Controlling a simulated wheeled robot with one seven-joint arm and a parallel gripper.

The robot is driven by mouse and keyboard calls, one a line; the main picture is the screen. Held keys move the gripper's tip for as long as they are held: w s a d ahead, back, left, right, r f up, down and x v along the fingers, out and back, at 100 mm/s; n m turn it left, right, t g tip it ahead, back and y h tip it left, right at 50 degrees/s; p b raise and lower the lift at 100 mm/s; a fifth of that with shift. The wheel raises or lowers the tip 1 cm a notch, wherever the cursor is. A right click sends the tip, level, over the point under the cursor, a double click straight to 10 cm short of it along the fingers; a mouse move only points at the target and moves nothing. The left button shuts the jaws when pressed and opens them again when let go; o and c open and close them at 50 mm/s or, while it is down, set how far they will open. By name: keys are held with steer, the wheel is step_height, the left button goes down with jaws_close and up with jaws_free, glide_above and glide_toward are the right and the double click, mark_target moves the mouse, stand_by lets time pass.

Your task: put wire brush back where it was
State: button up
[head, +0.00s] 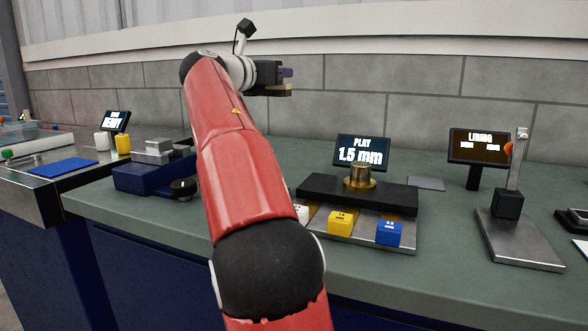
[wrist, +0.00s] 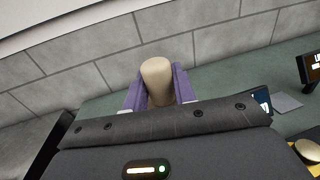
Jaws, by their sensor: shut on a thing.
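My gripper (head: 286,76) is raised above the back of the green bench, in front of the block wall. In the wrist view its purple fingers (wrist: 158,90) are shut on a pale wooden, rounded piece, which I take for the wire brush (wrist: 157,68). In the head view a brown wooden strip of the brush (head: 274,92) shows under the gripper. No bristles can be made out. The brush is clear of the bench and touches nothing else that I can see.
A black stand with a brass piece (head: 360,178) and yellow and blue blocks (head: 389,233) stand mid-bench, before a screen (head: 362,153). A flat grey pad (head: 426,184) lies empty behind. A metal post stand (head: 518,240) is at right, a blue scale-like box (head: 140,179) at left.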

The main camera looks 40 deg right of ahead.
step_height(320, 180, down, 18)
steer(key=b, duration=0.7)
steer(key=shift+a+f, duration=0.1)
steer(key=shift+f, duration=0.15)
steer(key=shift+f, duration=0.1)
steer(key=o, duration=1)
steer(key=shift+o, duration=0.2)
steer(key=shift+r, duration=0.25)
steer(key=v, duration=0.7)
steer(key=shift+a+f, duration=0.1)
steer(key=shift+a, duration=0.15)
